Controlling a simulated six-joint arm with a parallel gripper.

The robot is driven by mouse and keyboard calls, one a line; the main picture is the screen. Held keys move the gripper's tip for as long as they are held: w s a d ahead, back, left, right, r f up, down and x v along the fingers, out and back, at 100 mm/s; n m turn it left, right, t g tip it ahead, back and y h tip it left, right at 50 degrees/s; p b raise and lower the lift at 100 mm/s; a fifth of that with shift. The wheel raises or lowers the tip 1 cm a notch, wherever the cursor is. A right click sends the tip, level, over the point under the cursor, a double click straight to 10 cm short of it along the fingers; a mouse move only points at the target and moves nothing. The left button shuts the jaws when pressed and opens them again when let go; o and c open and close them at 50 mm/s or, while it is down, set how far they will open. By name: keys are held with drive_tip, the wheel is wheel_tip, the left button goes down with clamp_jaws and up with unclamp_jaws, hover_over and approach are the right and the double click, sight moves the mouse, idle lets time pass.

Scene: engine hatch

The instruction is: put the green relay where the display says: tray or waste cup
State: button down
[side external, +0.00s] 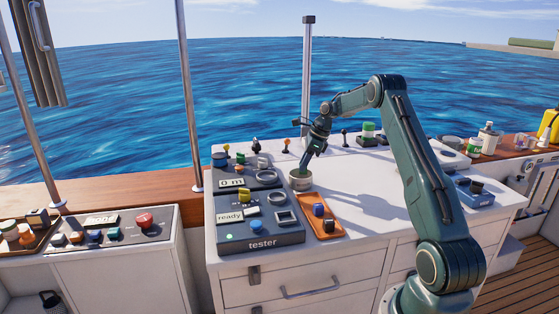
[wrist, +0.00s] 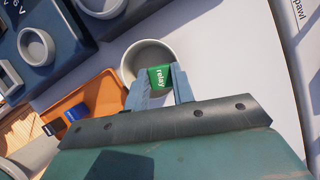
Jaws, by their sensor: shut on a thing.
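My gripper (wrist: 160,80) is shut on the green relay (wrist: 160,76), with a finger on each side of it. The relay is labelled "relay" and lies over the mouth of a pale round cup (wrist: 128,68) in the wrist view. In the side view my gripper (side external: 305,165) points down at this cup (side external: 300,183), and the relay cannot be made out there. I cannot tell whether the relay touches the cup. The orange tray (side external: 333,208) lies in front of the cup. The tester (side external: 262,241) has a display reading "ready" (side external: 230,217) and another starting "0 m" (side external: 232,183).
A blue block (side external: 318,209) and a dark block (side external: 328,225) sit in the tray. A green light (side external: 229,237) shows on the tester. A blue box (side external: 474,192) stands at the right. The white worktop (side external: 380,190) between is clear.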

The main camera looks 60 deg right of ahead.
drive_tip(key=c, duration=1.1)
unclamp_jaws()
drive_tip(key=shift+r, duration=0.1)
drive_tip(key=v, duration=1.3)
drive_tip(key=shift+s+r, duration=0.2)
drive_tip(key=shift+d, duration=0.1)
